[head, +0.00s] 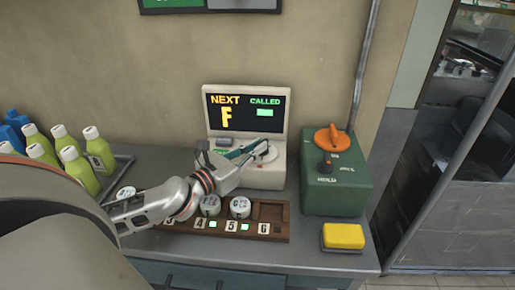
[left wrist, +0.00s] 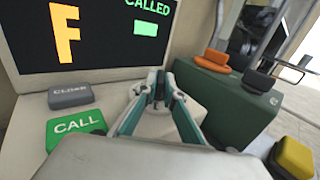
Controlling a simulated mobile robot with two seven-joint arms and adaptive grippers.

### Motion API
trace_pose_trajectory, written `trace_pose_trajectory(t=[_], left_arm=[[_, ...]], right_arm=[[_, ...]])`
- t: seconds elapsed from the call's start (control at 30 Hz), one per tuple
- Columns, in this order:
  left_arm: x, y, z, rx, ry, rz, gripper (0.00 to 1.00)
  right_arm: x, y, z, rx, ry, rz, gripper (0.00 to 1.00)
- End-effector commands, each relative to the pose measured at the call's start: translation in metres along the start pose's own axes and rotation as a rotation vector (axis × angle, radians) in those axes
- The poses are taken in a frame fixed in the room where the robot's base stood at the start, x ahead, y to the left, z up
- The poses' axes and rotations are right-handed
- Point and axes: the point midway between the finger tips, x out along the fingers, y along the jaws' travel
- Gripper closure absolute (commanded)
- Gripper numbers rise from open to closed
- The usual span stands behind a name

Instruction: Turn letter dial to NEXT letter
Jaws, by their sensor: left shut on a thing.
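The letter machine's screen (head: 246,112) shows NEXT with an orange F and CALLED with a green bar. The white letter dial (head: 268,156) sits on the sloped front panel, at its right. My left gripper (head: 257,149) reaches over the panel from the left and is shut on the dial's knob. In the left wrist view, the two green-sided fingers (left wrist: 158,92) stand on either side of the pale knob, and the dial (left wrist: 156,124) is partly hidden between them. Any letters on the dial cannot be read. My right gripper is not in view.
A grey CLEAR button (left wrist: 70,95) and green CALL button (left wrist: 75,128) lie left of the dial. A green box (head: 335,180) with an orange knob (head: 332,138) stands at right, behind a yellow sponge (head: 343,236). White-lidded cups (head: 240,207) sit in a numbered wooden rack.

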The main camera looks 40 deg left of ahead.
Motion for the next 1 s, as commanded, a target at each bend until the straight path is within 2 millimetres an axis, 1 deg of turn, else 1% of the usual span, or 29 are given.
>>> trace_pose_trajectory(t=[0.2,0.4,0.9,0.93,1.0], left_arm=[[0.0000,0.0028,-0.0001,0.001,0.002,-0.092,1.00],[0.0000,0.0033,-0.0007,-0.001,0.002,-0.137,1.00],[0.0001,0.0028,-0.0014,-0.001,0.001,-0.152,1.00],[0.0001,0.0028,-0.0014,-0.001,0.001,-0.152,0.89],[0.0001,0.0029,-0.0014,-0.001,0.001,-0.152,0.74]], right_arm=[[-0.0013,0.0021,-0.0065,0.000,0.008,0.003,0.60],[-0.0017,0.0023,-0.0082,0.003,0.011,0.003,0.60],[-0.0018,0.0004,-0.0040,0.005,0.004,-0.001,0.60],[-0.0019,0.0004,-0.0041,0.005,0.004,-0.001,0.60],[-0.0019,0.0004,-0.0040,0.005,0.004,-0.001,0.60]])
